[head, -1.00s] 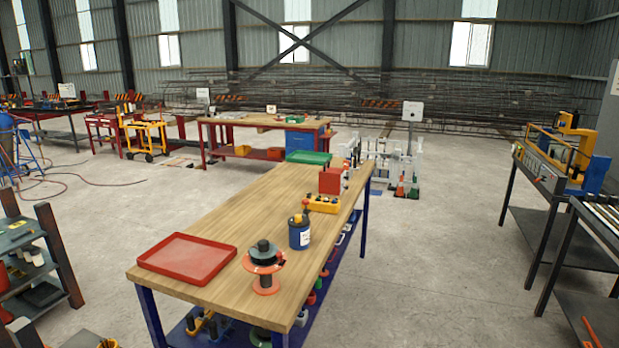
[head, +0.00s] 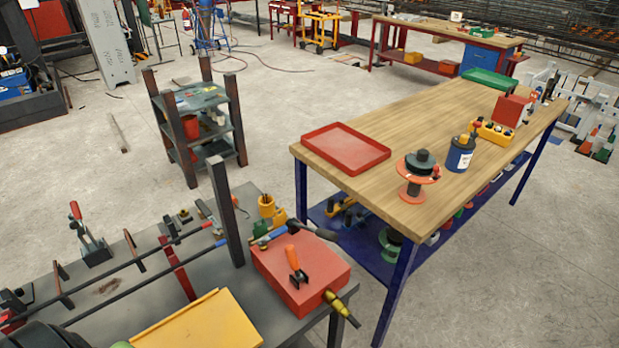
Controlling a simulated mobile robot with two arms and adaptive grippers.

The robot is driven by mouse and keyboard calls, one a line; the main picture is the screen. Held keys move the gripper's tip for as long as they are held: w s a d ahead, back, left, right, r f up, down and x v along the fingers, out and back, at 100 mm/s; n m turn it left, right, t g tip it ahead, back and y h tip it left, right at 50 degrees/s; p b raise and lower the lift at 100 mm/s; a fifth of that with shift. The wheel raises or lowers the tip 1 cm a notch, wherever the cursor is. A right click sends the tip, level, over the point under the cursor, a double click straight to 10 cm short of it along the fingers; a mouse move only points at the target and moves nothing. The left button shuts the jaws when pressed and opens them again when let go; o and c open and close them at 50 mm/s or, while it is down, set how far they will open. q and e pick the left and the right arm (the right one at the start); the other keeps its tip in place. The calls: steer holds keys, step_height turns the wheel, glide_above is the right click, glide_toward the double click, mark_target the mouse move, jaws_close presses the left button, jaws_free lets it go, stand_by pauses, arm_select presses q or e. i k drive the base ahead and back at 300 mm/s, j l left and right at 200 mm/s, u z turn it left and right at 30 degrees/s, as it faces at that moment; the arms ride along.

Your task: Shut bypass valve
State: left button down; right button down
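A red box (head: 280,285) sits on the near grey bench in the head view. An orange-handled lever (head: 294,262) on a small dark base stands on its top, with the handle pointing up. A yellow-green fitting (head: 341,308) sticks out of the box's right front side. No part is labelled, so I cannot tell for sure which is the bypass valve. Neither of my grippers shows in the head view.
The grey bench (head: 233,266) also bears a yellow plate (head: 200,322), long dark bars, a dark upright post (head: 226,212) and a red-handled clamp (head: 90,238). A wooden-topped table (head: 440,120) stands behind right. Bare floor lies between it and a dark shelf rack (head: 200,125).

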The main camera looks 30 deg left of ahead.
mark_target(276, 233)
steer(key=u, duration=1.1)
